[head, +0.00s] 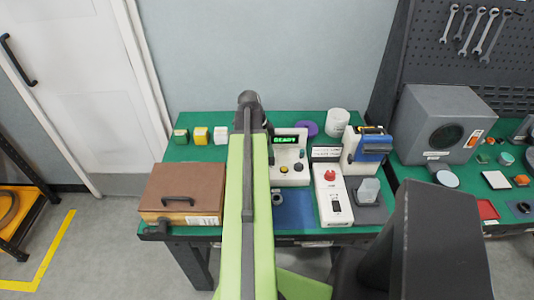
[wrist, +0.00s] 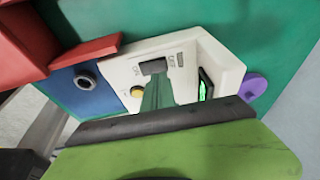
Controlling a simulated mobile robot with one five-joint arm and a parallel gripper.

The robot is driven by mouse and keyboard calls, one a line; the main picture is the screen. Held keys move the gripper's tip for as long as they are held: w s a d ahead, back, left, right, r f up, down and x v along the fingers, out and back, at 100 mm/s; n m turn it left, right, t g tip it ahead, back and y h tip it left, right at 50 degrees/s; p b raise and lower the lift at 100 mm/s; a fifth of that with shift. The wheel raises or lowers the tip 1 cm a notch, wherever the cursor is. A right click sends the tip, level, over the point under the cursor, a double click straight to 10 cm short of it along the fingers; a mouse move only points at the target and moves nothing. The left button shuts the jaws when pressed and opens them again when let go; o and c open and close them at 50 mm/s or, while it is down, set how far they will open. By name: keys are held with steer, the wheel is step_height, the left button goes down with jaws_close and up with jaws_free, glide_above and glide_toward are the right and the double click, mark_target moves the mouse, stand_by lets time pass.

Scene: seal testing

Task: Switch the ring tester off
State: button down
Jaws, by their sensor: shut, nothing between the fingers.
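The ring tester (head: 291,170) is a white unit on the green table, with a lit green READY display (head: 285,140), small knobs and a yellow button. My arm covers its left side in the head view. In the wrist view the tester (wrist: 125,75) shows a dark switch (wrist: 153,67) with small lettering beside it, a yellow button (wrist: 137,91) and the green display edge-on. My gripper (wrist: 158,80) shows there as a dark green wedge, shut and empty, its tip close to the switch. I cannot tell whether it touches. The switch's position is unclear.
A brown box with a handle (head: 184,188) stands left of the tester. A blue plate (head: 294,210) lies in front, a purple disc (head: 307,129) behind. On the right are a white box with a red button (head: 333,195) and a blue-and-white device (head: 367,150).

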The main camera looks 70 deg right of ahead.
steer(key=shift+w+f, duration=0.1)
steer(key=shift+f, duration=0.75)
steer(key=shift+d+f+b, duration=0.15)
steer(key=shift+f+b, duration=0.05)
steer(key=shift+b, duration=0.3)
steer(key=shift+s+a+r, duration=0.15)
steer(key=shift+s+a, duration=0.15)
steer(key=shift+a, duration=0.5)
